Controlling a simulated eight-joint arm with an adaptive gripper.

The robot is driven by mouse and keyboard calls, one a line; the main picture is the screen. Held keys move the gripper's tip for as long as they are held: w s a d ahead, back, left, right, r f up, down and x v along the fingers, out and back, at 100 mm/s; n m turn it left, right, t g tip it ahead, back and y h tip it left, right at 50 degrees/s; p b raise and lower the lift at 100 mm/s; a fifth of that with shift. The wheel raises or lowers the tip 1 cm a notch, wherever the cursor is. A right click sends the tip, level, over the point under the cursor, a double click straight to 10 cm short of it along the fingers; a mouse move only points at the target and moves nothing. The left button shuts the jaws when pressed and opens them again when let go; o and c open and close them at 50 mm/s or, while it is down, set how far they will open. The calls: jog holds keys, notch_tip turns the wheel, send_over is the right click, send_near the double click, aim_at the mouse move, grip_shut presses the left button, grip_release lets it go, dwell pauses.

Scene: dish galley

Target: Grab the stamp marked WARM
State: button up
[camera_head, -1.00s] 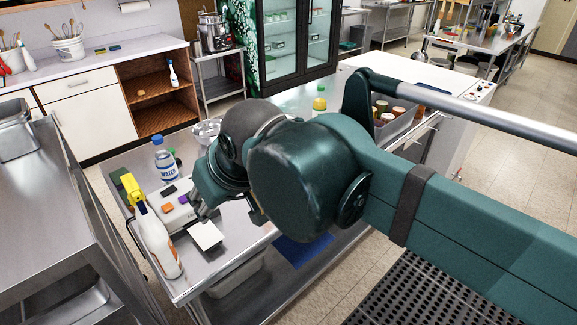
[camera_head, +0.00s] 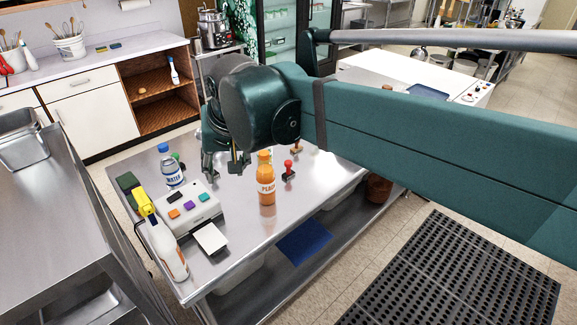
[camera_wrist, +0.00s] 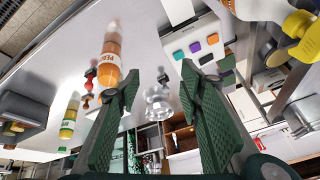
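A stamp with a red handle (camera_head: 288,168) stands upright on the steel table (camera_head: 262,224), just right of the orange peach bottle (camera_head: 267,182). A stamp with a wooden handle (camera_head: 297,147) stands farther back, partly covered by my arm. A green-topped thing (camera_head: 177,158) shows behind the water bottle; I cannot tell if it is a stamp. No stamp's marking is legible. My gripper (camera_head: 224,172) is above the table, left of the peach bottle.
A white device with coloured buttons (camera_head: 190,212), a water bottle (camera_head: 171,168) and a yellow-headed spray bottle (camera_head: 166,248) crowd the table's left side.

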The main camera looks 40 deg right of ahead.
jog(key=w+d+r+m+g+p, duration=0.25)
jog(key=w+d+m+p, duration=0.5)
jog(key=d, duration=0.55)
jog(key=m+g+p, duration=0.3)
jog(key=m+p, duration=0.6)
jog(key=p, duration=0.2)
send_over(288, 173)
notch_tip(288, 173, down, 7)
jog(key=shift+y, duration=0.4)
jog(key=f, duration=0.8)
jog(key=w+f, duration=0.1)
jog(key=f, duration=0.2)
jog(key=shift+d+f+b, duration=0.25)
jog(key=shift+f+b, duration=0.05)
jog(key=shift+f, duration=0.1)
jog(key=shift+s+f, duration=0.1)
jog(key=shift+f, duration=0.55)
jog(key=shift+f, duration=1.25)
jog(key=shift+f, duration=0.1)
jog(key=shift+s+d+f+p, duration=0.1)
jog(key=shift+f+p, duration=0.05)
jog(key=shift+f, duration=1.1)
jog(key=shift+d+f+p, duration=0.1)
jog(key=shift+f+p, duration=0.05)
jog(key=shift+f, duration=1.1)
